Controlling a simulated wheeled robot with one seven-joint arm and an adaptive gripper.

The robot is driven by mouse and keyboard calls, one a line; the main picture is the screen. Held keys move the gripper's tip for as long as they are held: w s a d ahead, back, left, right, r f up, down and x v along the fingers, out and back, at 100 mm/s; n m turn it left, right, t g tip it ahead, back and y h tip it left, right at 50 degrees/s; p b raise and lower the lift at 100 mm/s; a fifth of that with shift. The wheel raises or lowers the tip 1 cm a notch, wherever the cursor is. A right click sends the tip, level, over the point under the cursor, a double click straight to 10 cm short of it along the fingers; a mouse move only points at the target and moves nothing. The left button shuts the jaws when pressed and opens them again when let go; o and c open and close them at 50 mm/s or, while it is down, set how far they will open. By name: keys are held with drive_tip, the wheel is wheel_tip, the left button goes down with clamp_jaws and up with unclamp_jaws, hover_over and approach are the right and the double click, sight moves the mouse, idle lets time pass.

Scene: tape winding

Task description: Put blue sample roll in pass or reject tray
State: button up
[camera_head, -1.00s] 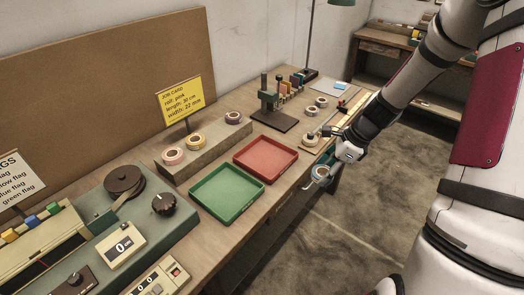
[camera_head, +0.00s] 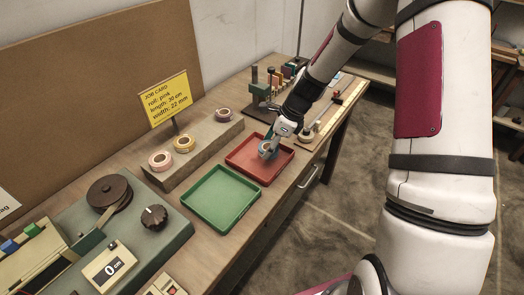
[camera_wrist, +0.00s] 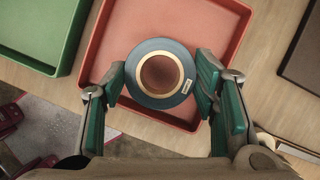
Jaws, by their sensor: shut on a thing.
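My gripper (camera_head: 271,145) is shut on the blue sample roll (camera_head: 265,150). In the wrist view the blue roll (camera_wrist: 142,84) sits between the two green fingers (camera_wrist: 160,90), with a tan core, a hollow centre and a small white label. It is over the red tray (camera_head: 262,168), near its right side in the head view. The red tray also shows under the roll in the wrist view (camera_wrist: 215,25). I cannot tell whether the roll touches the tray floor. The green tray (camera_head: 222,197) is empty, beside the red one on the left.
A wooden block behind the trays holds a pink roll (camera_head: 160,160), a yellow roll (camera_head: 184,144) and a mauve roll (camera_head: 223,114). A yellow job card (camera_head: 167,97) stands behind it. A winding machine (camera_head: 145,235) is at the left. A dark green stand (camera_head: 262,90) is at the back.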

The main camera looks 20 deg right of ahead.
sight(262, 151)
drive_tip(key=shift+w+a+f, duration=0.15)
drive_tip(key=shift+w+a, duration=0.7)
drive_tip(key=shift+a, duration=0.25)
drive_tip(key=shift+f, duration=1.7)
drive_tip(key=shift+f, duration=0.1)
drive_tip(key=o, duration=1.2)
drive_tip(key=shift+c, duration=0.2)
